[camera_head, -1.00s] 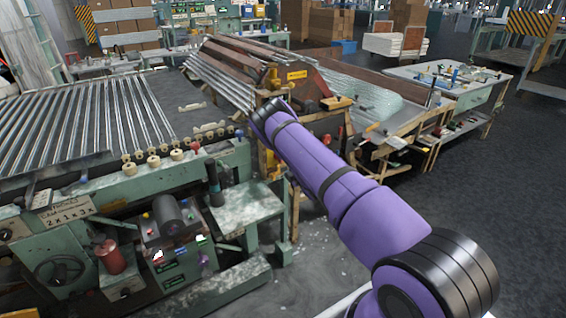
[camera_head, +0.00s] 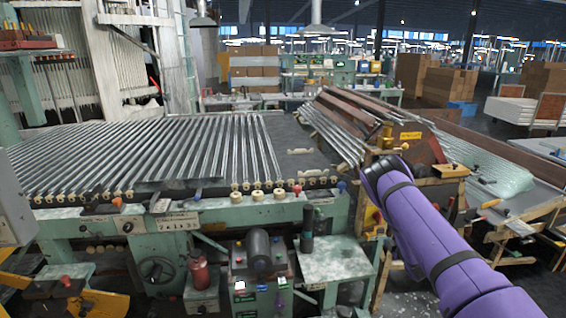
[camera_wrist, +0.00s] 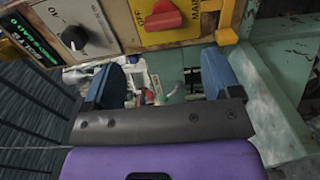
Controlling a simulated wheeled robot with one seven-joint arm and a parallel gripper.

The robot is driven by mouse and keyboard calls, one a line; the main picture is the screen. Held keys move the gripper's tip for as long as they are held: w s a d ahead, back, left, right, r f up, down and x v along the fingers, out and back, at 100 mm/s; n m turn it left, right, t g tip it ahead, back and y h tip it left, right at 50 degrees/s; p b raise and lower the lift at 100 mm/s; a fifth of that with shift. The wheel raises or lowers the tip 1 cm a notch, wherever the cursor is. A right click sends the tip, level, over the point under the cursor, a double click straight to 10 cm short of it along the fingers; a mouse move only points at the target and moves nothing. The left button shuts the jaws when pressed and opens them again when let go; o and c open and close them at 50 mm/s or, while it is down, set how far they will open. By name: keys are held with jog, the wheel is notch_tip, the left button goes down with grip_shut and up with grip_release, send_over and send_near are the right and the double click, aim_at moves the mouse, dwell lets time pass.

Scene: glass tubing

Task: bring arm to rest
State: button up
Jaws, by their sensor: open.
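My purple arm (camera_head: 440,245) rises from the lower right of the head view to a black joint beside the machine with the yellow label. My gripper is hidden in the head view. In the wrist view my gripper (camera_wrist: 160,82) has its two blue fingers wide apart, with nothing held between them. Beyond the fingers is a blurred clutter of small parts. A red switch (camera_wrist: 160,16) on a yellow plate and a black knob (camera_wrist: 74,38) on a grey panel are close ahead of the fingers.
A green machine bed (camera_head: 90,220) with glass tubes (camera_head: 190,150) fills the left. A small green table (camera_head: 335,262) stands left of my arm. A wooden-framed bench (camera_head: 520,215) is at the right. In the wrist view a green post (camera_wrist: 275,115) stands close on the right.

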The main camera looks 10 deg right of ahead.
jog(key=s+a+r+m+g+h, duration=0.1)
jog(key=a+r+m+g+h, duration=0.35)
jog(key=r, duration=1.05)
jog(key=d+r+m+g, duration=0.1)
jog(key=r+m, duration=0.6)
jog(key=r, duration=0.8)
jog(key=s+a+r+m+g+y, duration=0.2)
jog(key=s+a+r, duration=0.4)
jog(key=s+r, duration=0.45)
jog(key=s+a+r+m+g+y, duration=0.1)
jog(key=s+a+r+m+g, duration=0.15)
jog(key=s+a+r, duration=0.75)
jog(key=s+a+f+m+g, duration=0.1)
jog(key=s, duration=1.2)
jog(key=s+a+f+m+g+y, duration=0.1)
jog(key=s, duration=1.3)
jog(key=shift+s+a+f+g, duration=0.15)
jog(key=shift+a+f+g, duration=0.15)
jog(key=shift+g, duration=0.1)
